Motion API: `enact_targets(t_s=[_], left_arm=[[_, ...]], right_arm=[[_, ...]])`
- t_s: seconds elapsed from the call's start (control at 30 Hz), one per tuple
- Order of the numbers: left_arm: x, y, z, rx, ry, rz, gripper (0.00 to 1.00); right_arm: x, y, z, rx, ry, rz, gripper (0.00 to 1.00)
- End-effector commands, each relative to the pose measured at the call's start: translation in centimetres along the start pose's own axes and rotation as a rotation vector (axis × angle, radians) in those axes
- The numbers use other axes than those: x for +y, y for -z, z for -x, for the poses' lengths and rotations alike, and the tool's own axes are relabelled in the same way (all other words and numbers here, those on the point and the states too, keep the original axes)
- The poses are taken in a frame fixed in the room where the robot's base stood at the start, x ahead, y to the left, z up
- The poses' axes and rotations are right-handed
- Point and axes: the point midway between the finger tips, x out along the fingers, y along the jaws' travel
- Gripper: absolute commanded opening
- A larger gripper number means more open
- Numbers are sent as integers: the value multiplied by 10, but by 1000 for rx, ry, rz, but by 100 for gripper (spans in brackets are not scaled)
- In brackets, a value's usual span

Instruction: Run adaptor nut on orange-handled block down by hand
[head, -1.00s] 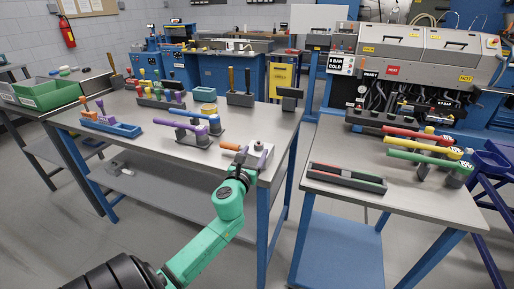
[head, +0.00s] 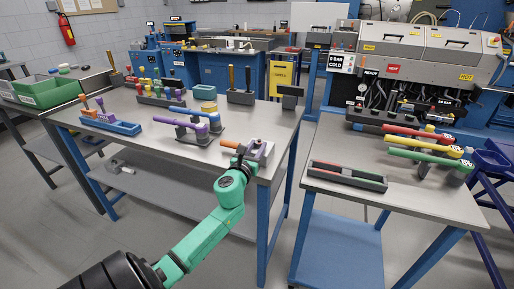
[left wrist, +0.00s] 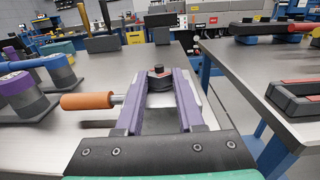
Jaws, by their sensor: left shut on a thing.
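The block (head: 264,147) with the orange handle (head: 229,144) sits at the near right corner of the grey bench. In the left wrist view the orange handle (left wrist: 87,100) sticks out to the left, beside my gripper. A dark hex nut (left wrist: 158,76) stands on the block between my purple finger tips. My left gripper (head: 246,151) is at the block, shut on the nut; the fingers hide much of the block in the left wrist view. My right gripper is not in view.
A stand with purple and blue bars (head: 202,127) is left of the block. A blue tray (head: 112,125) lies further left. A second bench (head: 350,203) on the right carries a dark rack (head: 346,177) and red, yellow and green bars. A gap separates the benches.

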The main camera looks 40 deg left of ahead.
Motion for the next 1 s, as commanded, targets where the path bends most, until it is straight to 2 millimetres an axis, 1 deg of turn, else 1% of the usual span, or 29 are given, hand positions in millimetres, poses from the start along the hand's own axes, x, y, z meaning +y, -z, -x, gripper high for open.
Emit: enact_targets(t_s=[0.17,0.27,0.5,0.73,0.9,1.0], left_arm=[[3,2,0,2,87,-7,0],[5,4,0,2,154,-6,0],[9,8,-2,1,332,-5,0],[12,6,-3,0,465,-3,0],[12,3,-3,0,523,0,0],[13,2,-4,0,540,0,0]], right_arm=[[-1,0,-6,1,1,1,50],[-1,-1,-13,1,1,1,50],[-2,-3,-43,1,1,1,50],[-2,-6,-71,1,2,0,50],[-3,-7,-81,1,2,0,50],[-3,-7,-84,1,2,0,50]])
